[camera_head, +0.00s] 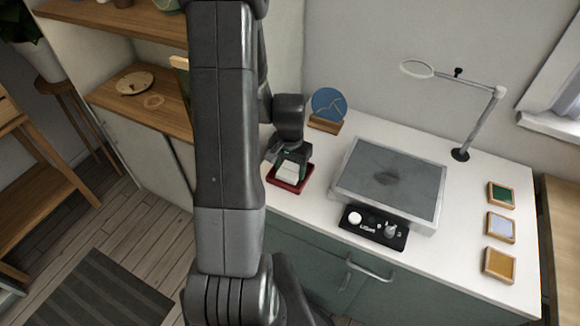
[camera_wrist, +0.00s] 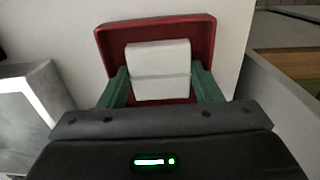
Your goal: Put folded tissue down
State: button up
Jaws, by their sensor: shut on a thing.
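The folded tissue (camera_wrist: 160,62) is a white, creased pad between the green fingers of my gripper (camera_wrist: 160,88) in the wrist view. The fingers are shut on its two sides. In the head view my gripper (camera_head: 289,162) points down at the worktop's left part, and the tissue (camera_head: 288,171) shows below it. A red tray (camera_wrist: 104,45) with a raised rim lies under the tissue; it also shows in the head view (camera_head: 290,187). The tissue is over the tray's inside. I cannot tell whether it touches the tray floor.
A blue disc on a wooden stand (camera_head: 328,104) is behind. A lamp (camera_head: 480,125) and several small framed pads (camera_head: 500,226) are at the right. White worktop lies between.

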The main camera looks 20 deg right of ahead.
aim_at(290, 170)
jog(key=shift+f, duration=0.2)
jog(key=o, duration=0.8)
jog(key=shift+r, duration=0.1)
jog(key=shift+c, duration=0.2)
jog(key=shift+r, duration=0.1)
notch_tip(290, 170, up, 12)
notch_tip(290, 170, down, 12)
jog(key=shift+f, duration=0.25)
jog(key=shift+r, duration=0.25)
